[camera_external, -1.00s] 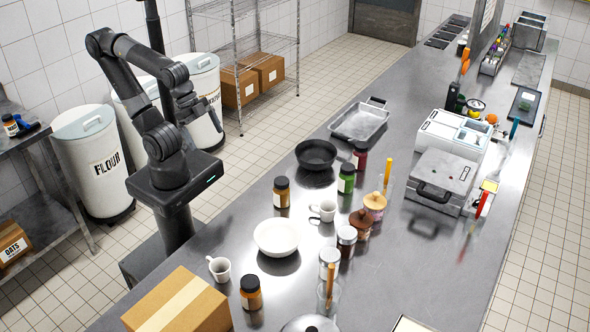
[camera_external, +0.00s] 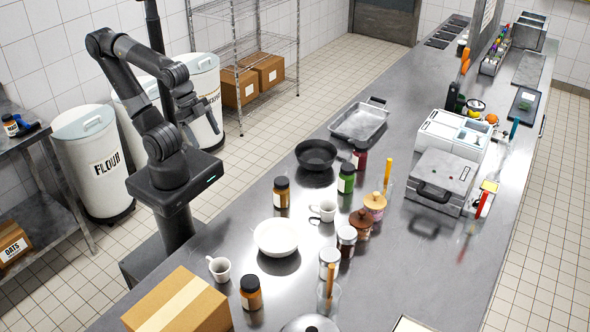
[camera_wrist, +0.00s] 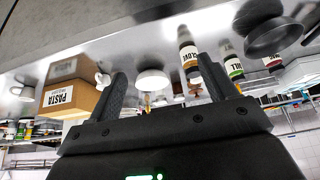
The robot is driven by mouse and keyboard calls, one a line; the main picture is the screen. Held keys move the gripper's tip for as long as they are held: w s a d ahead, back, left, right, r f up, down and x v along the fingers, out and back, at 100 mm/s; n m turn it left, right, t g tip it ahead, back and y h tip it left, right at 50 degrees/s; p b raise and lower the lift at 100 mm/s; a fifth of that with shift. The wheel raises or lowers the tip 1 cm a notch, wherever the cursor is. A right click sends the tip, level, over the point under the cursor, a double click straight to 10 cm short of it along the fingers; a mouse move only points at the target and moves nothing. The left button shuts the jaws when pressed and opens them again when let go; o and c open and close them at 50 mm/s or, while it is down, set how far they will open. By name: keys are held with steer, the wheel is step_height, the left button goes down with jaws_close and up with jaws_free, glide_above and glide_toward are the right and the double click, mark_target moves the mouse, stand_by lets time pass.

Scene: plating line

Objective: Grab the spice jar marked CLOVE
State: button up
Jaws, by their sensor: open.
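The CLOVE jar (camera_external: 281,192) is a dark-capped jar with orange-brown contents. It stands upright on the steel counter between the white bowl (camera_external: 276,237) and the black pan (camera_external: 316,155). Its label is too small to read in the external view. In the wrist view the CLOVE jar (camera_wrist: 188,55) shows tilted, its label partly readable, just beyond the right finger. My gripper (camera_external: 211,112) is raised to the left of the counter, apart from the jar. In the wrist view my gripper (camera_wrist: 160,68) has its fingers wide apart with nothing between them.
A green jar (camera_external: 346,178) and a red jar (camera_external: 360,155) stand near the pan. A white mug (camera_external: 324,210) is right of the CLOVE jar. Another orange-brown jar (camera_external: 250,293) stands by the cardboard box (camera_external: 178,302). Glass jars (camera_external: 346,240) line the counter's middle.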

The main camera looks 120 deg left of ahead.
steer(key=g, duration=0.1)
glide_toward(282, 191)
steer(key=s+a+f, duration=0.2)
steer(key=s, duration=0.1)
steer(key=shift+m, duration=0.4)
steer(key=x, duration=0.5)
steer(key=shift+w+f, duration=0.25)
steer(key=shift+w, duration=0.15)
steer(key=shift+w+x, duration=0.15)
steer(key=shift+x, duration=1.15)
steer(key=shift+w+x, duration=0.15)
steer(key=shift+x, duration=1.2)
steer(key=shift+r, duration=0.15)
steer(key=c, duration=1.2)
steer(key=shift+r, duration=0.1)
